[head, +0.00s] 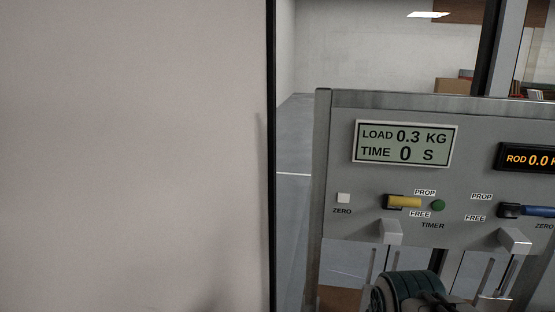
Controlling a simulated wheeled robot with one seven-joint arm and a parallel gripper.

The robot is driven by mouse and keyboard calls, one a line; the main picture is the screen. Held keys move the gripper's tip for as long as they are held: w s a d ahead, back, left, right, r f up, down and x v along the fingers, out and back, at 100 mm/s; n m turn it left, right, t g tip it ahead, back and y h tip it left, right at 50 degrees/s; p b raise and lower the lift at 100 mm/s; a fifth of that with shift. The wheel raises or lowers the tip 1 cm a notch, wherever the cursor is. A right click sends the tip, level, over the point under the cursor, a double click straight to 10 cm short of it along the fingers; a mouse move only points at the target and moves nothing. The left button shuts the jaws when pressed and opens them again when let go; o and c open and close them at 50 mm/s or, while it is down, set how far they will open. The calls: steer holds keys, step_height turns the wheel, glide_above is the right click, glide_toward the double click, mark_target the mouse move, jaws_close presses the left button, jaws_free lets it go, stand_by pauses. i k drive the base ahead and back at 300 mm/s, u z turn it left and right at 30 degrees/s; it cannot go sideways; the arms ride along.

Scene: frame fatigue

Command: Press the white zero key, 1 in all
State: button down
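No gripper fingertips can be made out.
A yellow lever (405,202) and a green button (438,206) sit right of the key. Grey blocks (388,233) jut out below. A pale wall (130,150) fills the left.

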mark_target(342, 197)
steer(key=u, duration=0.8)
steer(key=k, duration=0.8)
steer(key=z, duration=0.65)
steer(key=i, duration=0.5)
steer(key=u, duration=0.1)
